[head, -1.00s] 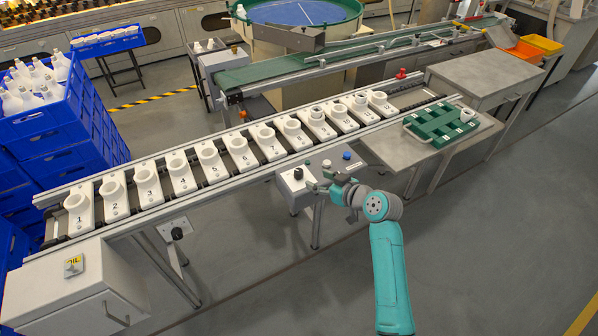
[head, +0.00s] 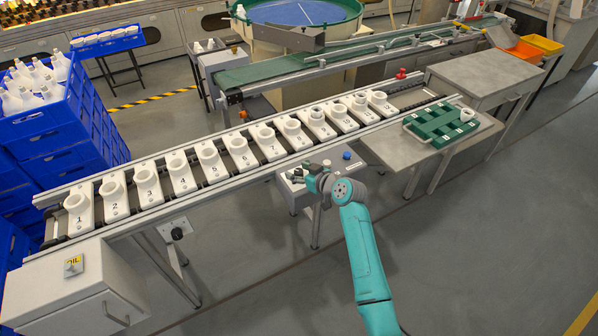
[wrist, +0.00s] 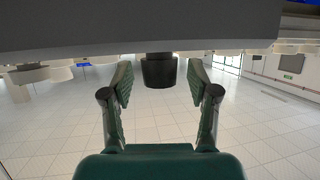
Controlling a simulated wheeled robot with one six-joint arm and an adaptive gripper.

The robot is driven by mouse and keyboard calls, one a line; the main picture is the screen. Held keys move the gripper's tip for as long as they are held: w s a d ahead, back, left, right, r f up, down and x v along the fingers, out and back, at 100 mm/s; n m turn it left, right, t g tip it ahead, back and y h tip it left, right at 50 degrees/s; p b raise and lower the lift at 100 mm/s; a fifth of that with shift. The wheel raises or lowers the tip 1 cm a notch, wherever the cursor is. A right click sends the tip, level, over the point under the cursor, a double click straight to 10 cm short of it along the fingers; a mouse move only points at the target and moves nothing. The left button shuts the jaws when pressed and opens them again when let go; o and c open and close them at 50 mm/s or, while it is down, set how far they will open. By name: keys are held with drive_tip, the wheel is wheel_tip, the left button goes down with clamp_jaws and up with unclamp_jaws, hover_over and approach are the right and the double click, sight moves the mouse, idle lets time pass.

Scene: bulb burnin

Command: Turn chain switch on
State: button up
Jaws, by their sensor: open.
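A small grey control box (head: 290,196) juts out from the front of the chain conveyor in the head view. My gripper (head: 296,174) is at this box and covers its front knob in that view. In the wrist view a black knob (wrist: 158,70) shows between and beyond the fingertips of my open gripper (wrist: 158,82). There is clear space on both sides of the knob, and neither finger appears to touch it. The marking and turn position of the knob cannot be read.
The chain conveyor (head: 120,228) carries several numbered white holders. A blue button (head: 347,155) is on the panel behind my gripper. Another black knob (head: 177,233) sits under the conveyor at left. A green tray (head: 440,122) stands at right. The floor in front is clear.

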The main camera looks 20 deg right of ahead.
clamp_jaws()
drive_tip(key=shift+a+m+h, duration=0.1)
drive_tip(key=shift+m+h, duration=0.3)
drive_tip(key=shift+h, duration=0.1)
drive_tip(key=m+h, duration=0.5)
drive_tip(key=h, duration=0.1)
drive_tip(key=shift+a, duration=0.1)
drive_tip(key=m+g+h, duration=0.1)
drive_tip(key=m+h, duration=0.3)
drive_tip(key=shift+w+g+h, duration=0.1)
drive_tip(key=shift+g+h, duration=0.2)
drive_tip(key=shift+g, duration=0.1)
drive_tip(key=shift+m+g+h, duration=1.5)
drive_tip(key=shift+m, duration=0.5)
drive_tip(key=shift+g, duration=0.3)
